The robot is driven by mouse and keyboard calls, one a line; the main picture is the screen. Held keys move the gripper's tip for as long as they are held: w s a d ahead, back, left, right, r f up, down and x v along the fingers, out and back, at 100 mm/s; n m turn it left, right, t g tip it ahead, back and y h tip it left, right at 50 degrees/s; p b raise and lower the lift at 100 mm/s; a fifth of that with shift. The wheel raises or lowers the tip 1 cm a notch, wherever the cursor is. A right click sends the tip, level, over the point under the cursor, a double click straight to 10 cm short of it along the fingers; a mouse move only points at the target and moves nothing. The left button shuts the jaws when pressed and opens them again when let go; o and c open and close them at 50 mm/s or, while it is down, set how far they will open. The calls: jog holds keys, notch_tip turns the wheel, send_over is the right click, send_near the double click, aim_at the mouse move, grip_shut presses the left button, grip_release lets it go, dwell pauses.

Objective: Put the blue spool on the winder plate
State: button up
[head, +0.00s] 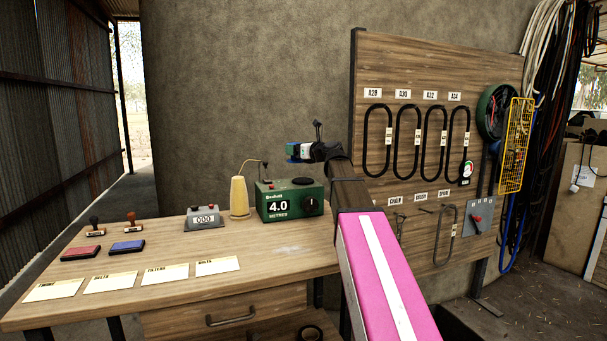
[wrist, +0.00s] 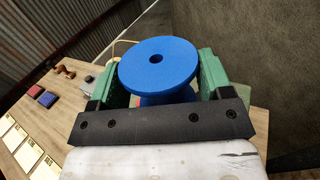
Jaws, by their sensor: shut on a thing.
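My gripper (head: 304,151) is shut on the blue spool (head: 291,149), above the green winder box. In the wrist view the spool (wrist: 158,68) sits between the green fingers (wrist: 165,78), its round flange with a centre hole facing the camera. The winder (head: 290,203) stands on the workbench, with a display reading 4.0 metres and a dark knob. A black round plate (head: 303,181) lies on its top, bare and below the spool with a gap. The wrist view does not show the plate.
A yellow cone of cord (head: 239,196) stands left of the winder, its cord running over a thin guide (head: 264,163). A grey counter (head: 204,216), stamps, ink pads and paper labels lie farther left. A wooden pegboard (head: 435,150) with black belts stands at right.

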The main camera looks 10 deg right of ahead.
jog(key=w+d+f, duration=0.1)
jog(key=w+f, duration=0.1)
jog(key=w+d+f, duration=0.1)
jog(key=w, duration=0.2)
jog(key=w+d+f, duration=0.2)
jog(key=w, duration=0.1)
jog(key=shift+w+f, duration=0.25)
jog(key=shift+f, duration=2.05)
jog(key=shift+f, duration=0.1)
jog(key=o, duration=1)
jog(key=v, duration=1.2)
jog(key=shift+d, duration=0.1)
